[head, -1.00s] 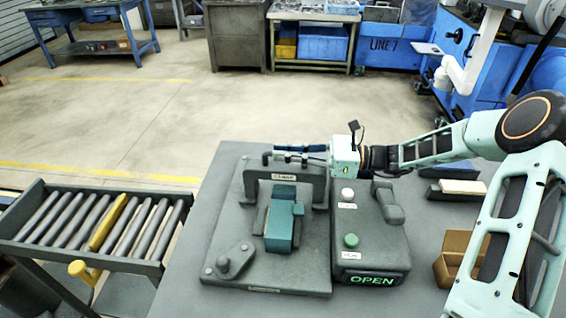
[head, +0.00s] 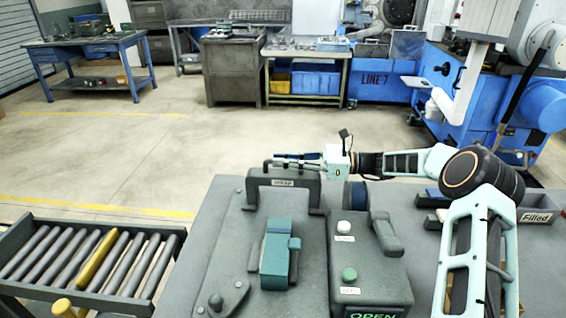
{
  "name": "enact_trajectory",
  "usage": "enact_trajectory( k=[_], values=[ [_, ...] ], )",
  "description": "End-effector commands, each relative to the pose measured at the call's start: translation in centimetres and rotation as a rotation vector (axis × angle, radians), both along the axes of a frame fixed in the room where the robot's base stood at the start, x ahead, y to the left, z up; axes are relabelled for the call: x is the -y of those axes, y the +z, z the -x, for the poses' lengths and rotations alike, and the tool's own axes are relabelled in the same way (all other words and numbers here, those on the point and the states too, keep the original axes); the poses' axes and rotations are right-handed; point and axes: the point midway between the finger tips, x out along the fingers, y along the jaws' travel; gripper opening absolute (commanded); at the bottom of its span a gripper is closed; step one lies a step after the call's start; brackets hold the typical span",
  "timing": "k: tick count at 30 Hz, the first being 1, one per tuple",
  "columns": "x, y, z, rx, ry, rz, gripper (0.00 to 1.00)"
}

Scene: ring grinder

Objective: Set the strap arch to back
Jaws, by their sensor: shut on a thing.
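The strap arch (head: 284,184) is a dark grey bridge with a small label on its top bar. It stands across the far part of the grey fixture plate (head: 226,240), behind the teal block (head: 275,258), with a clear gap between them. My gripper (head: 284,160) reaches in from the right along the arch's top bar and is shut on it. The exact finger contact is small and hard to make out. The rear of the arch is hidden.
Right of the plate, a grey control box (head: 369,282) has a white button (head: 344,227), a green button (head: 349,274) and a lit OPEN sign. A bin labelled Filled (head: 536,217) lies at the right. A roller conveyor (head: 84,259) stands at the left.

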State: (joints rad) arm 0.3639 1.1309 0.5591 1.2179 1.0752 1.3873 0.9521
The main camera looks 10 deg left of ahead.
Motion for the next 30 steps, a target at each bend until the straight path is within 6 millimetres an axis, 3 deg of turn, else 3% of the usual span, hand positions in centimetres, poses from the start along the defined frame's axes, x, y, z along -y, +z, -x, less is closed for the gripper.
enact_trajectory(
  k=[6,7,12,23,30],
  values=[
    [0.1,0.3,-0.5,0.005,-0.015,-0.001,0.0],
    [0.1,0.3,-0.5,0.005,-0.015,-0.001,0.12],
    [0.1,0.3,-0.5,0.005,-0.014,-0.001,0.29],
    [0.7,0.2,-0.3,0.004,-0.01,0.0,0.29],
    [5.1,0.2,-0.7,0.005,-0.014,0.0,0.29]
  ],
)
